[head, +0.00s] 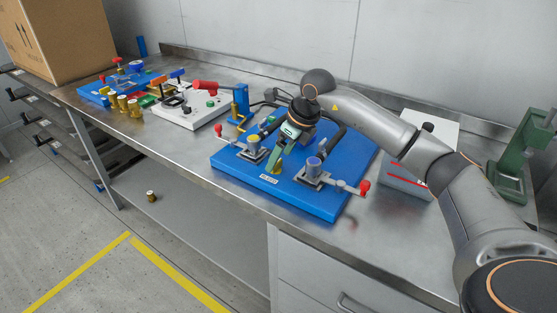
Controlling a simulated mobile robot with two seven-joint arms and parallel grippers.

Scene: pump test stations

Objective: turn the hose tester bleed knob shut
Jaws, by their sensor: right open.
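The large blue plate (318,205) on the bench carries two grey clamps with red-tipped handles and black hose-like parts; it looks like the hose tester, but its label is too small to read. My right gripper (277,163) reaches down over the plate between the two clamps. Its jaws are open. A small yellow-gold part (273,169) shows right at the fingertips; it may be the bleed knob, and the gripper partly hides it. I cannot tell whether they touch. My left gripper is not in view.
The left clamp (254,146) and right clamp (314,174) stand close on either side of my gripper. A white-topped station (190,115) and another blue station (105,93) lie further left. A grey box (407,183) and green press (515,160) stand right.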

